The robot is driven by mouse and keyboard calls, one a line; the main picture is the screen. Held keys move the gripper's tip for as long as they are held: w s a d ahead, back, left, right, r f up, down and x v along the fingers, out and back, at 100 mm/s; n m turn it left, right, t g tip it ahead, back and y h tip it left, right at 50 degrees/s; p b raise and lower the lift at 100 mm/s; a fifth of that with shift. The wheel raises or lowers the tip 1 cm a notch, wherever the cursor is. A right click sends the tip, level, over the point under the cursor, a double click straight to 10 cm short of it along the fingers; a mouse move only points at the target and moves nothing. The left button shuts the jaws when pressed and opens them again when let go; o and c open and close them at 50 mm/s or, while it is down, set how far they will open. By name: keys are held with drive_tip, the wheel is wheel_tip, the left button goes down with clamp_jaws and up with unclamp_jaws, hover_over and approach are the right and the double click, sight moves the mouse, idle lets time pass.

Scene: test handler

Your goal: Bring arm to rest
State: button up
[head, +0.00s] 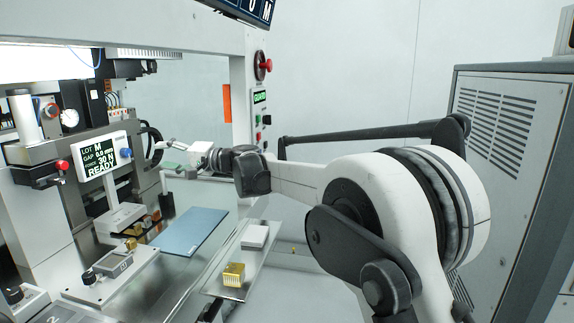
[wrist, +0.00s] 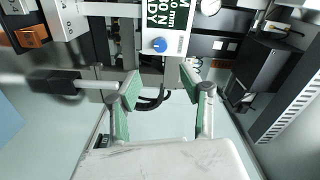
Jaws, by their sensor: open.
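My arm reaches in from the right of the head view, and its white and dark links extend left into the open test handler. My gripper (head: 170,156) is at the far end, in front of the machine and to the right of the small display (head: 101,157), which reads READY. In the wrist view my gripper (wrist: 160,88) shows two green-padded fingers spread apart with nothing between them. The display (wrist: 166,25) with its blue knob (wrist: 159,45) appears beyond the fingertips. Whether the fingers touch anything is not clear from the head view, but they look free.
A blue mat (head: 190,232) lies on the deck below my gripper. A tray (head: 222,290) at the front edge holds a gold block (head: 233,274) and a white block (head: 255,236). A handler frame post (head: 243,100) stands behind the arm. A grey vented cabinet (head: 505,190) stands at right.

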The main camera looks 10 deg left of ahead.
drive_tip(key=s+d+f+t+h+b, duration=0.1)
drive_tip(key=s+d+h, duration=0.2)
drive_tip(key=d, duration=0.9)
drive_tip(key=s+d+f+t+h, duration=0.1)
drive_tip(key=s+d+t+h, duration=0.15)
drive_tip(key=d, duration=0.85)
drive_tip(key=s+d+f+t+h+b, duration=0.1)
drive_tip(key=s+d+h, duration=0.25)
drive_tip(key=d, duration=0.85)
drive_tip(key=s+d+f+h, duration=0.3)
drive_tip(key=s+d+f, duration=0.3)
drive_tip(key=d, duration=0.5)
drive_tip(key=s+d+f+m+t+h, duration=0.1)
drive_tip(key=s+d+f+h, duration=0.2)
drive_tip(key=s+d+f, duration=0.4)
drive_tip(key=s+d+f+m+t+h+b, duration=0.1)
drive_tip(key=s+d+f+h, duration=0.2)
drive_tip(key=s+d+f, duration=0.3)
drive_tip(key=s+d, duration=0.5)
drive_tip(key=d, duration=0.4)
drive_tip(key=shift+s+f, duration=0.2)
drive_tip(key=c, duration=0.3)
